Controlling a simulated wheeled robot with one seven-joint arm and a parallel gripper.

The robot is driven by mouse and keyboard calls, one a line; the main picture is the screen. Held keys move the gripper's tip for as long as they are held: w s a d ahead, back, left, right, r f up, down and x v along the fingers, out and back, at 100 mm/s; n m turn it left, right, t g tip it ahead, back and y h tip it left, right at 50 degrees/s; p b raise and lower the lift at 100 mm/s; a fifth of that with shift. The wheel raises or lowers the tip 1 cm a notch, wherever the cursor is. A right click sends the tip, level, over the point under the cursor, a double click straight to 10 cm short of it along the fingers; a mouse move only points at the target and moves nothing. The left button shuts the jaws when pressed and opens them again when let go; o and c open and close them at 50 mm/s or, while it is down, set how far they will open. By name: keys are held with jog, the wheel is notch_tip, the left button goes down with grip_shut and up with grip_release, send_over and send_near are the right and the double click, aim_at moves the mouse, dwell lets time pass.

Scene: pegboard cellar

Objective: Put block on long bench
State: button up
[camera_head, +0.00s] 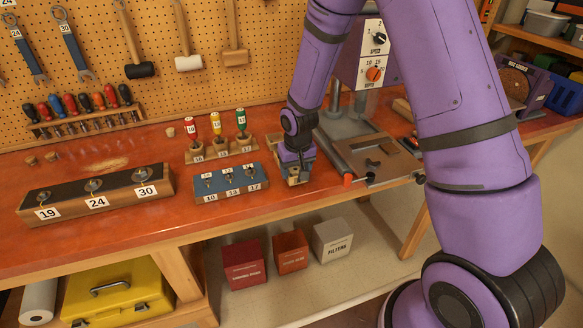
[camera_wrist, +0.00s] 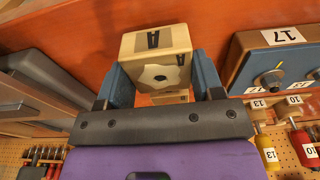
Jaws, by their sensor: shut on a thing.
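The block is a small tan wooden piece with a dark mark and a hole in its face. In the wrist view the block (camera_wrist: 157,62) sits between the two blue fingers of my gripper (camera_wrist: 160,85), which is shut on it. In the head view my gripper (camera_head: 295,178) is low over the front part of the long bench (camera_head: 110,220), which has a red-orange top. The block (camera_head: 297,181) is partly hidden there by my gripper. I cannot tell whether the block touches the bench top.
A drill press base (camera_head: 365,160) with a vise is close on the right. Bare bench lies between.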

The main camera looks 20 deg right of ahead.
aim_at(297, 173)
jog(key=shift+f, duration=0.6)
jog(key=o, duration=0.9)
jog(key=shift+f, duration=0.15)
jog(key=shift+o, duration=0.2)
jog(key=s+d+r+t, duration=0.1)
jog(key=s+r, duration=0.3)
jog(key=r, duration=0.6)
jog(key=s+d+r, duration=0.2)
jog(key=s+r, duration=0.2)
jog(key=r, duration=0.6)
jog(key=s+d+r+t, duration=0.1)
jog(key=s+r, duration=0.4)
jog(key=r, duration=0.5)
jog(key=s+d+r+t, duration=0.1)
jog(key=s+r, duration=0.2)
jog(key=s, duration=0.5)
jog(key=s+d+r, duration=0.2)
jog(key=s+r, duration=0.1)
jog(key=s, duration=0.5)
jog(key=shift+r+t, duration=0.4)
jog(key=shift+s, duration=0.1)
